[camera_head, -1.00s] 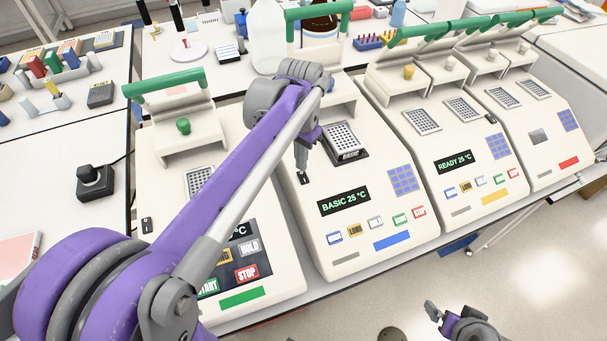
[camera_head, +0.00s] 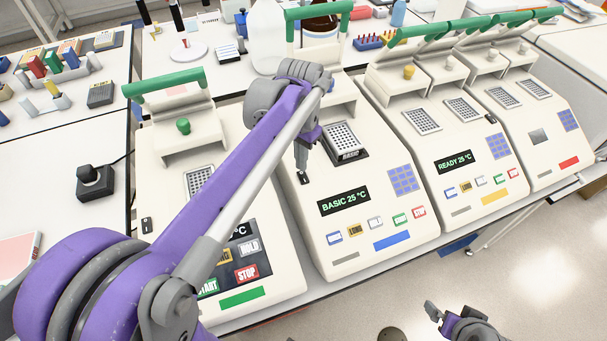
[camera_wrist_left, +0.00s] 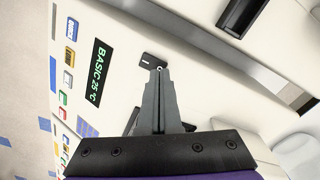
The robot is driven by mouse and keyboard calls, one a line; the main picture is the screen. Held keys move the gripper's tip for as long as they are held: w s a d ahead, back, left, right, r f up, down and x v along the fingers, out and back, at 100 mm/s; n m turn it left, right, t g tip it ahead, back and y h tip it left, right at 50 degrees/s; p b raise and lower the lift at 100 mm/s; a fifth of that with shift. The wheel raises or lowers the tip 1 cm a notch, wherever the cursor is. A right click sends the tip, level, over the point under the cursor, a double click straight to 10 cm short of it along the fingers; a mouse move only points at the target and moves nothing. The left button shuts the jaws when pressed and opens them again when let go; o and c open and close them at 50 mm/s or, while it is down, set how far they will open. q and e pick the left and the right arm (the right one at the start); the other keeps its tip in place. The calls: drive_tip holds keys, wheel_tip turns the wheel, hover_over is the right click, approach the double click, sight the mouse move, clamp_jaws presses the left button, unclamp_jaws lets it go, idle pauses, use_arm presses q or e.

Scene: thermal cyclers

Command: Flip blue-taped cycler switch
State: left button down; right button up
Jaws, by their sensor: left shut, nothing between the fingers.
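The blue-taped cycler (camera_head: 370,262) is the cream machine in the middle of the head view, with a blue tape strip (camera_head: 392,240) on its front and a display reading BASIC 25 °C. Its small black switch (camera_head: 304,179) is on the upper left of its panel; it also shows in the left wrist view (camera_wrist_left: 151,61). My left gripper (camera_head: 302,168) is shut and empty, pointing down at the switch. In the left wrist view its fingertips (camera_wrist_left: 159,72) overlap the switch's lower edge; contact is unclear. My right gripper (camera_head: 448,318) is low at the bottom right, away from the cyclers.
A green-taped cycler (camera_head: 275,285) stands to the left, partly behind my left arm. Yellow-taped (camera_head: 480,215) and red-taped (camera_head: 560,175) cyclers stand to the right. Green-handled lids are raised. A black knob box (camera_head: 95,181) sits on the left bench. Open floor lies at lower right.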

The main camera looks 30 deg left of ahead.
sight(301, 173)
use_arm(q)
drive_tip(key=shift+f+b, duration=0.45)
drive_tip(key=shift+f, duration=0.45)
use_arm(e)
drive_tip(key=shift+s+f, duration=0.25)
drive_tip(key=shift+f, duration=0.4)
use_arm(q)
drive_tip(key=shift+r, duration=0.2)
use_arm(e)
drive_tip(key=shift+r, duration=0.15)
use_arm(q)
drive_tip(key=shift+r+p, duration=1.85)
drive_tip(key=shift+r, duration=1.55)
use_arm(e)
drive_tip(key=r, duration=0.1)
drive_tip(key=w+r, duration=0.1)
drive_tip(key=r, duration=0.1)
drive_tip(key=w+r, duration=0.1)
drive_tip(key=r, duration=0.1)
drive_tip(key=shift+w, duration=0.2)
drive_tip(key=shift+s, duration=0.1)
use_arm(q)
drive_tip(key=s+d+f+n+t, duration=0.2)
drive_tip(key=s+d+f+t, duration=0.4)
drive_tip(key=s+f, duration=0.4)
drive_tip(key=s, duration=0.3)
drive_tip(key=shift+d+f, duration=0.15)
drive_tip(key=shift+d, duration=0.25)
